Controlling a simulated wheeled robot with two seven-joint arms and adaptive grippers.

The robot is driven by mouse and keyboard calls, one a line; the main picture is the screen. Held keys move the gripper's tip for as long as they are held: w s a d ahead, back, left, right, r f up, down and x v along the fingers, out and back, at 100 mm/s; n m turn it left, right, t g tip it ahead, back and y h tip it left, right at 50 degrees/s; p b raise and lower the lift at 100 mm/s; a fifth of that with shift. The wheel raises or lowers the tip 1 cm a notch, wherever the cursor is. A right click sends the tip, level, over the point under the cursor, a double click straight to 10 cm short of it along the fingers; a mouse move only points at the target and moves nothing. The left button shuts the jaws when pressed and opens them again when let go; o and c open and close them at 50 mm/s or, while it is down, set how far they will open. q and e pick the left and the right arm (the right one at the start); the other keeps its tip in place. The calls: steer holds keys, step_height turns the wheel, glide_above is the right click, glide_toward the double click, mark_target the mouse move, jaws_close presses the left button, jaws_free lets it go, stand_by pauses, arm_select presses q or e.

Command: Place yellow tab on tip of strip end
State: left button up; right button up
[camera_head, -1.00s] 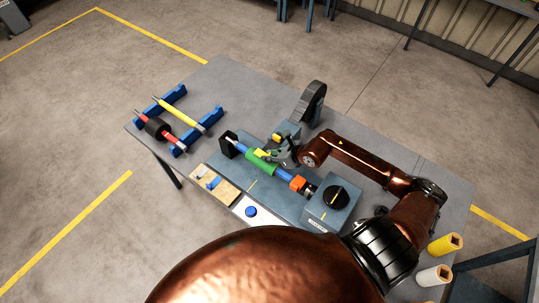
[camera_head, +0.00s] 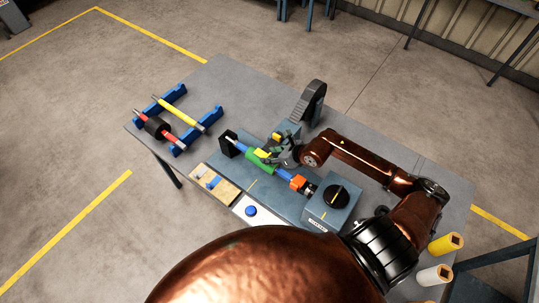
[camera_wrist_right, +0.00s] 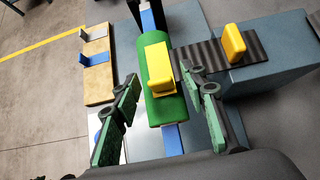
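One yellow tab (camera_wrist_right: 158,68) sits on the green section (camera_wrist_right: 165,108) of a roller, at the near end of a dark ribbed strip (camera_wrist_right: 206,54). It also shows in the head view (camera_head: 262,154). A second yellow tab (camera_wrist_right: 234,44) stands on the strip further right. My right gripper (camera_wrist_right: 160,76) is open, its fingers on either side of the first tab. Green shows between the left finger and the tab; I cannot tell whether the right finger touches it. In the head view the right gripper (camera_head: 284,153) is over the roller. My left gripper is not in view.
A grey curved piece (camera_head: 313,98) stands behind the roller. A box with a black knob (camera_head: 336,196) is at its right end. A blue button (camera_head: 251,211) and a wooden board (camera_head: 229,194) lie in front. Blue racks (camera_head: 196,131) hold rollers at left.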

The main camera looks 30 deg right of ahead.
steer(key=v, duration=1.1)
steer(key=shift+s+d+r, duration=0.1)
steer(key=shift+s+r, duration=0.05)
